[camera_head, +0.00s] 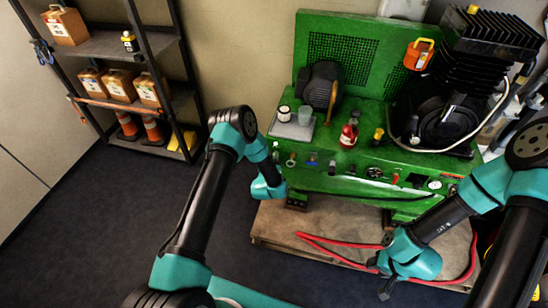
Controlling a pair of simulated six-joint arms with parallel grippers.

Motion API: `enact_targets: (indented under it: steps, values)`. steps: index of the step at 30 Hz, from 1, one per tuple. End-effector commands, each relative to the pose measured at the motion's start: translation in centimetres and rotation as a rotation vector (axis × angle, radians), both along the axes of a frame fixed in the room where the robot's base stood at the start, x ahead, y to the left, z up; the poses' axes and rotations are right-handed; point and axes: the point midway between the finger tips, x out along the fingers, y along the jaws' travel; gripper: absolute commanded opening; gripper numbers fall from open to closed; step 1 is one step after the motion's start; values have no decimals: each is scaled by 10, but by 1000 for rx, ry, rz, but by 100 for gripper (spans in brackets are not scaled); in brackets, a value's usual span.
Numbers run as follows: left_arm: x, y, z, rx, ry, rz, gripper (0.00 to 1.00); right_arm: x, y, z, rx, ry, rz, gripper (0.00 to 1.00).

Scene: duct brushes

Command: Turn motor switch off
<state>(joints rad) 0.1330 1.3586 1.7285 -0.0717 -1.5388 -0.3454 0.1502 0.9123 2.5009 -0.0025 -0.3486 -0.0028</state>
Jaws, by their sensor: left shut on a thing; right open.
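The green machine (352,190) stands in the middle right, with a row of controls along its front. I cannot tell for sure which control is the motor switch. A red lever (396,178) and a dark round dial (374,173) show on that front. My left gripper (284,196) is at the lower left of the machine's front, beside a small dark part (297,202). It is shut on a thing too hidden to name. My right gripper (384,284) is open and empty, low in front of the machine at the right.
A red hose (330,252) lies on the wooden pallet (280,238) below the machine. A black motor (322,88), a red bottle (349,134) and an orange container (418,54) are on the machine. A shelf (113,44) with boxes stands left. Dark floor between is clear.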

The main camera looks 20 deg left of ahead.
Motion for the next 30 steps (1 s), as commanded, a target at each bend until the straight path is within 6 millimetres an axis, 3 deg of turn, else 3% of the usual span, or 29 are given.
enact_targets:
  steps: [3,17,30]
  values:
    - [0,0,0,0,0,0,0,0,0,0,0,0,0,43]
    - [0,0,0,43,3,0,0,0,0,0,0,0,0,43]
    - [0,-2,0,318,21,0,0,0,0,0,0,0,0,43]
